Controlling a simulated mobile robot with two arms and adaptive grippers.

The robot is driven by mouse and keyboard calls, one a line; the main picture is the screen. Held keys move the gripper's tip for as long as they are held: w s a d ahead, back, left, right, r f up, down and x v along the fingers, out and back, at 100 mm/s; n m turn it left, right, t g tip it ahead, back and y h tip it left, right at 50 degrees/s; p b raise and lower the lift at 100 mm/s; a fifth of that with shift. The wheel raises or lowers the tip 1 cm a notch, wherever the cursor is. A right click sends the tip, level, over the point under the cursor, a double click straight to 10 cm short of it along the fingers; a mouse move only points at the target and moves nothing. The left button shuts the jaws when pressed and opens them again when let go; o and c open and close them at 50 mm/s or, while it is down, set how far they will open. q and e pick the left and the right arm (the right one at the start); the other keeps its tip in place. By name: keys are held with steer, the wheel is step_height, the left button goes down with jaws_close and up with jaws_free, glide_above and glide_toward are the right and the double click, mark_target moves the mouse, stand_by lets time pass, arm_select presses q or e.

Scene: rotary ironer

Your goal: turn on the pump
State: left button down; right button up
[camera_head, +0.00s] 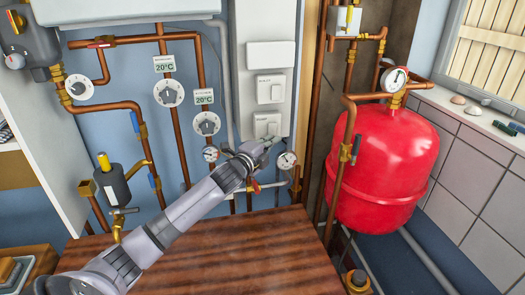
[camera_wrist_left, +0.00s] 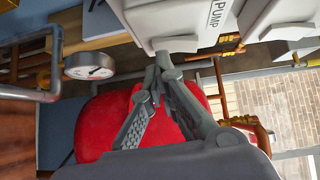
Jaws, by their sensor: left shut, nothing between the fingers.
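A white panel (camera_head: 264,20) on the wall carries a blank white cover (camera_head: 270,55), a middle switch (camera_head: 271,89) and a lower switch (camera_head: 267,124). In the left wrist view a black "PUMP" label (camera_wrist_left: 217,16) shows on white next to a white switch housing (camera_wrist_left: 165,30). My left gripper (camera_head: 266,144) is at the lower edge of the lower switch, with its fingers shut and empty. In the left wrist view its fingertips (camera_wrist_left: 163,60) are close below the housing; I cannot tell whether they touch. The tips partly hide the switch's bottom. My right gripper does not show.
A red tank (camera_head: 383,165) with a gauge (camera_head: 395,79) stands to the right. Copper pipes and dials, including a round dial (camera_head: 168,93), are left of the panel. A small gauge (camera_head: 287,160) is close beside my gripper. A brown wooden top (camera_head: 240,250) lies below my arm.

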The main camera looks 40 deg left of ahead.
arm_select(q)
steer(key=s, duration=1.1)
steer(key=shift+d, duration=0.45)
steer(key=shift+s, duration=0.1)
